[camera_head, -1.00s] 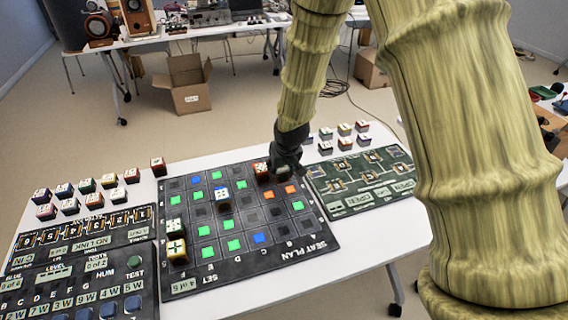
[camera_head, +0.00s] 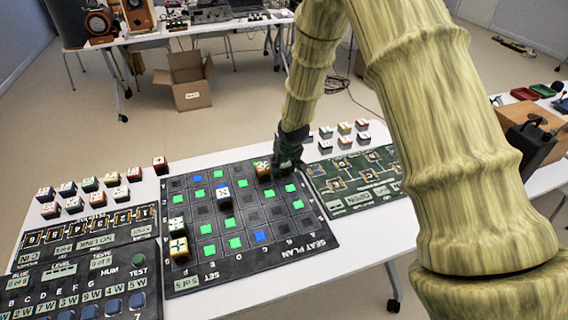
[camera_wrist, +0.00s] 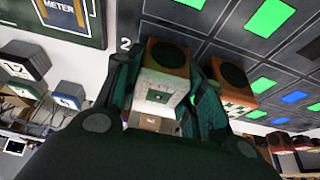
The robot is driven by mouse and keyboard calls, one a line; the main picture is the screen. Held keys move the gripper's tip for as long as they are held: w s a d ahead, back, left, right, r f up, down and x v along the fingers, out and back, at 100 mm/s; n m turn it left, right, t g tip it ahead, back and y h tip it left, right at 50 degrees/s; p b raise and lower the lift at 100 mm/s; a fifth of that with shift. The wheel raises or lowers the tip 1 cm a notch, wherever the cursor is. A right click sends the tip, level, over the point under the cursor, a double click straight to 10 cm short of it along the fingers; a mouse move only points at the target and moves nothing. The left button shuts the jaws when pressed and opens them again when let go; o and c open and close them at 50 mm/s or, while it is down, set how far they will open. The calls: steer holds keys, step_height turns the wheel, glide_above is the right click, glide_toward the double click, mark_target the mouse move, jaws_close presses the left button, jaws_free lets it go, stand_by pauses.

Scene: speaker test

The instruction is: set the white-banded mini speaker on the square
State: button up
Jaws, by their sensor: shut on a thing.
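My gripper (camera_head: 288,160) is low over the far right part of the dark seat plan board (camera_head: 285,240). In the wrist view it is shut on a mini speaker (camera_wrist: 166,60) with an orange-brown face, a black cone and a pale top. The fingers hide its sides, and I cannot tell its band colour or whether it touches the board. Another orange-brown speaker (camera_wrist: 237,72) stands close beside it, and it also shows in the head view (camera_head: 263,171). A blue-edged speaker (camera_head: 224,195) and two more (camera_head: 177,227), (camera_head: 179,247) stand on other squares.
Several speakers (camera_head: 98,199) stand in rows at the left, and several more (camera_head: 344,136) at the right behind a green circuit board (camera_head: 355,178). A button panel (camera_head: 80,285) lies at the front left. White table (camera_head: 350,255) is bare in front of the boards.

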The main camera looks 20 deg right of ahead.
steer(key=o, duration=0.8)
steer(key=shift+r, duration=0.35)
steer(key=shift+b+v, duration=0.6)
steer(key=shift+v, duration=5.15)
steer(key=shift+s+f, duration=0.1)
steer(key=shift+s, duration=0.1)
